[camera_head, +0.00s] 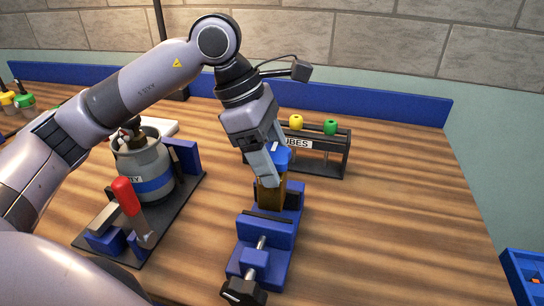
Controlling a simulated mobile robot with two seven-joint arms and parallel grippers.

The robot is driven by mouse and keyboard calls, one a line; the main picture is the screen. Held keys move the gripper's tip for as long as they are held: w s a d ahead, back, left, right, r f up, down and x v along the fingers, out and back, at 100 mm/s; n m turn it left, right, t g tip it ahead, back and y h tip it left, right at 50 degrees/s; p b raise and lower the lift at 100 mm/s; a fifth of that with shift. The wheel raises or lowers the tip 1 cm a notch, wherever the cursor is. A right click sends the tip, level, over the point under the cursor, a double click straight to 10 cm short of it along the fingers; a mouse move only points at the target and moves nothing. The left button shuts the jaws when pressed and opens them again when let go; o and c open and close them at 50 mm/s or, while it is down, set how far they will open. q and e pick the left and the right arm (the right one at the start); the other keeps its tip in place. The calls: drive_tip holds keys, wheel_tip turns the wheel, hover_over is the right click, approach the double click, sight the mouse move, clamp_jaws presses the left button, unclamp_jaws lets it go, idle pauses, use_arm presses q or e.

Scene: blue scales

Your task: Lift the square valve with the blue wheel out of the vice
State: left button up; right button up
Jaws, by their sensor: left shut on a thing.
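The square valve (271,194) has a brass-brown body and a blue wheel (281,152) on top. Its body sits upright between the jaws of the blue vice (264,230) in the middle of the table. My left gripper (272,168) reaches down from above and is shut on the valve near its blue wheel. The fingers hide part of the wheel and the upper body. Whether the valve's bottom touches the vice cannot be seen. My right gripper is not in view.
A black rack (342,158) labelled "UBES" with yellow and green caps stands just behind the vice. A grey canister (146,165) in a clamp stand with a red handle (126,196) is at the left. The table right of the vice is clear. A blue bin (524,275) is at the lower right.

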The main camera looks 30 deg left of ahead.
use_arm(q)
drive_tip(key=shift+r+p, duration=0.85)
drive_tip(key=shift+r, duration=0.65)
